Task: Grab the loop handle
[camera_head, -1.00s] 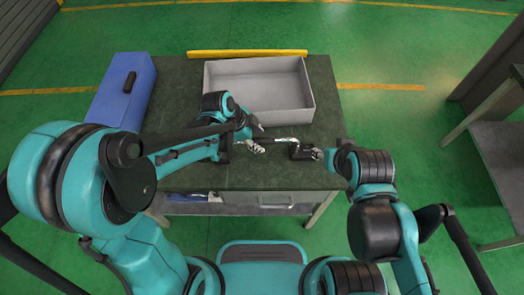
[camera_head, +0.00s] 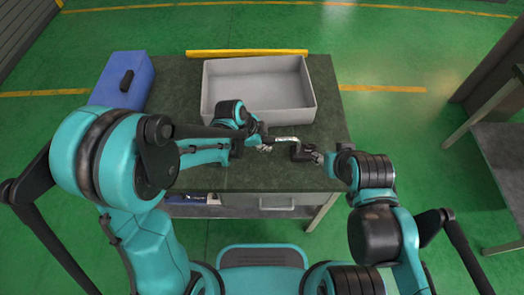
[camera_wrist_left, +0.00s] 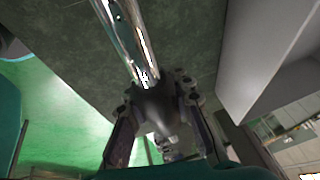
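The shiny metal heating element (camera_head: 285,139) is a thin chrome piece between my two grippers, above the dark table. In the left wrist view its chrome tubes (camera_wrist_left: 127,40) run from the top edge down to my left gripper (camera_wrist_left: 155,92). A dark grey rounded piece sits between the fingers there, and I cannot tell whether they press on it. In the head view my left gripper (camera_head: 262,141) is at the element's left end. My right gripper (camera_head: 301,152) is at its right end, too small to read. I cannot make out a separate loop handle.
A grey open bin (camera_head: 258,112) stands empty behind the grippers, close to my left arm. A blue box (camera_head: 125,78) with a black handle is at the table's left. A yellow bar (camera_head: 247,53) lies along the back edge. The table (camera_head: 175,100) is clear between blue box and bin.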

